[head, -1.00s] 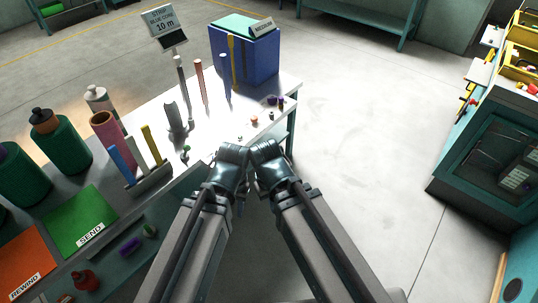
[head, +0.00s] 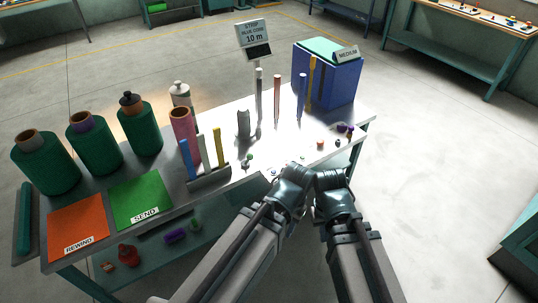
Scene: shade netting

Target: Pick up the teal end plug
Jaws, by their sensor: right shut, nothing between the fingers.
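Several tiny plug-like pieces lie on the right part of the white tabletop. A green piece (head: 250,157) lies left of my wrists, an orange piece (head: 320,145) just beyond them, and a purple piece (head: 341,128) near the right edge. They are too small for me to tell which, if any, is the teal end plug. My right gripper (head: 330,181) is shut and empty at the table's front edge. My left gripper (head: 297,174) is close beside it on the left. The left fingers are hidden by the wrist.
A blue box (head: 327,80), upright rods and a sign (head: 254,40) stand at the back. Green spools (head: 95,147) line the left. A green mat (head: 140,199) and orange mat (head: 77,228) lie in front of them. Floor right of the table is clear.

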